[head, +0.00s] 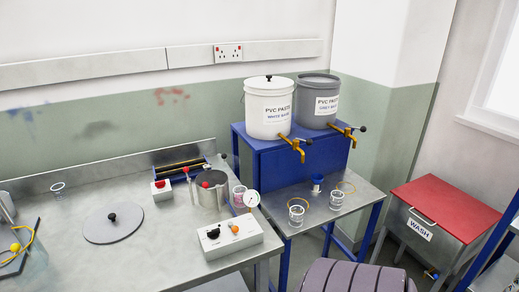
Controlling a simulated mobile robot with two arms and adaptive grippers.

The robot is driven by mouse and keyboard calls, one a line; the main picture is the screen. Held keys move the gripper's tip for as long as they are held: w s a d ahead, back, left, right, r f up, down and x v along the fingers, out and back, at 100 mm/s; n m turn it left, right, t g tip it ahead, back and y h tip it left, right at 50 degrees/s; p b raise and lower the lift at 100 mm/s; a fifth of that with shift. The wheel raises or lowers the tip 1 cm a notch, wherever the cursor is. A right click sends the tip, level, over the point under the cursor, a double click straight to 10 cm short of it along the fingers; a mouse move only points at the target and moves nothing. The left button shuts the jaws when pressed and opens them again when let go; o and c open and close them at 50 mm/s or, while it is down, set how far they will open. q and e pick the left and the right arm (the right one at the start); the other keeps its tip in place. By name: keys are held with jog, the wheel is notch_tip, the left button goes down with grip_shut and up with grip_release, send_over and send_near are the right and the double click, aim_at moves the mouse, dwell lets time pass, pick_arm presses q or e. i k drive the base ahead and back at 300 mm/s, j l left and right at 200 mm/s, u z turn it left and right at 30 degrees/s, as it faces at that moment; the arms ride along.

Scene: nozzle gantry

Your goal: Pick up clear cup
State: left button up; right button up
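Two clear cups stand upright on the small metal side table below the paste buckets: a nearer clear cup (296,216) on the left and another clear cup (336,201) to its right. A further clear cup (239,197) with something pinkish in it stands at the right part of the workbench, beside a round dial. A small clear vessel (57,191) stands at the back left of the bench. Neither of my grippers is in view.
White bucket (269,110) and grey bucket (318,104) with brass taps stand on a blue stand (275,165) behind the side table (372,195). A control box (230,238) sits at the bench front. A ribbed purple-grey object (345,278) is in front. A red-lidded WASH bin (445,205) stands right.

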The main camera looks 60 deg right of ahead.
aim_at(296, 212)
jog(key=z, duration=2.3)
